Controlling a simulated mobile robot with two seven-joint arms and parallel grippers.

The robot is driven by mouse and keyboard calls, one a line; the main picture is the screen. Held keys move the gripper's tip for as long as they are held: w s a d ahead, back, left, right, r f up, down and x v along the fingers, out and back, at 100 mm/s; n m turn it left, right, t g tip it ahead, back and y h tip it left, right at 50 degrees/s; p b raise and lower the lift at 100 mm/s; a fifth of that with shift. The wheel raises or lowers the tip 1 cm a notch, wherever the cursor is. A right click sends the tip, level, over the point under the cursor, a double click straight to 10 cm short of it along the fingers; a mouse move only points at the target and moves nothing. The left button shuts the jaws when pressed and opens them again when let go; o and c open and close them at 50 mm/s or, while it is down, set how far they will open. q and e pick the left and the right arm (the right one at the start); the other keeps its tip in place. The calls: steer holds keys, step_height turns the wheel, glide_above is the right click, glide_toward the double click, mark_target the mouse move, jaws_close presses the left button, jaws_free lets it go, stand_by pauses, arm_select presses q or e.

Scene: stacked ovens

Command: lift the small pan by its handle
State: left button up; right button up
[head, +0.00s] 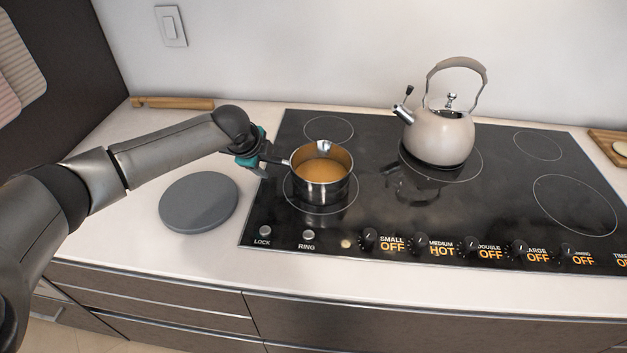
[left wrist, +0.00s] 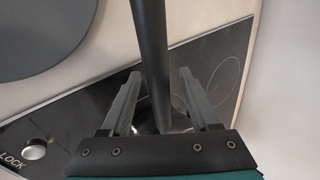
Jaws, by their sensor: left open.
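The small pan (head: 322,186) is a steel saucepan with orange-brown liquid in it. It stands upright on the front left burner of the black cooktop (head: 375,215). Its handle points left toward my left gripper (head: 270,162). In the left wrist view the dark handle (left wrist: 152,65) runs between the two open fingers of my left gripper (left wrist: 158,100), with a gap visible on each side. The pan's body is mostly hidden in that view. My right gripper is not in view.
A beige kettle (head: 438,137) stands on the cooktop behind and right of the pan. A grey round disc (head: 198,202) lies on the white counter left of the cooktop. A wooden piece (head: 172,103) lies by the wall. Knobs (head: 368,238) line the cooktop's front edge.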

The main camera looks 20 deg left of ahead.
arm_select(q)
steer(key=shift+w+f, duration=0.1)
steer(key=shift+c, duration=0.4)
jaws_close()
stand_by(0.9)
